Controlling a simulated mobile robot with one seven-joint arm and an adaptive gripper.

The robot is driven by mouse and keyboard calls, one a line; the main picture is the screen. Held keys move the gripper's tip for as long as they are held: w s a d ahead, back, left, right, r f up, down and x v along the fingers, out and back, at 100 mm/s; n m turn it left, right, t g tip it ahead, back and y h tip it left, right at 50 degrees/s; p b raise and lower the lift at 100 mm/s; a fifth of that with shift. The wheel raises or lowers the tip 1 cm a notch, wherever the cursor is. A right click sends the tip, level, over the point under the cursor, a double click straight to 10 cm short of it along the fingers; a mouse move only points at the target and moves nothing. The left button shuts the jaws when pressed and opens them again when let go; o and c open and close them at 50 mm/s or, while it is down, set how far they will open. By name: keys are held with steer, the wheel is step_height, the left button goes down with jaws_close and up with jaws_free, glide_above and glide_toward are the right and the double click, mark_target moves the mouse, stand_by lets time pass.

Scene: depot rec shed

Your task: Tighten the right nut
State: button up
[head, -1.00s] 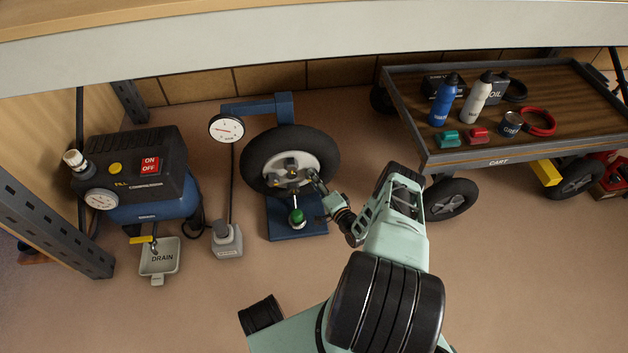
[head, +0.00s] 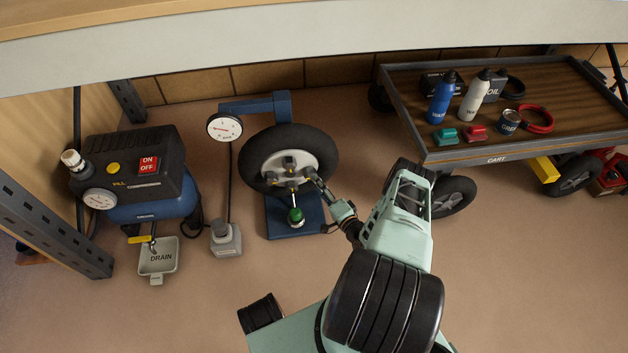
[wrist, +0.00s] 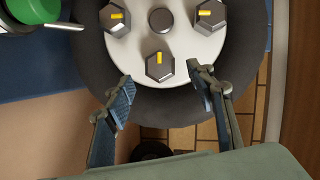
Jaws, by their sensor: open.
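The wheel (head: 322,150), a black tyre with a pale disc, stands on a blue stand (head: 283,228). Grey hex nuts with yellow marks surround a round hub. The right nut (wrist: 160,65) is the bottom one in the wrist view, its mark pointing to the hub. Two more nuts show there, one upper left (wrist: 117,17) and one upper right (wrist: 211,14). My gripper (wrist: 161,74) is open and empty, at the wheel's right side in the head view. Its fingertips lie either side of the right nut, apart from it. The remaining depth is hard to tell.
A green knob (head: 295,215) with a metal rod sits below the hub. A gauge (head: 225,127) and a grey pedestal (head: 226,238) stand left, beside a compressor (head: 130,165) and drain tray (head: 160,257). A cart (head: 500,155) is at right. Floor in front is clear.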

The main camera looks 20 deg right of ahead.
steer(key=s, duration=0.2)
steer(key=shift+s+d+r, duration=0.15)
steer(key=shift+s, duration=0.25)
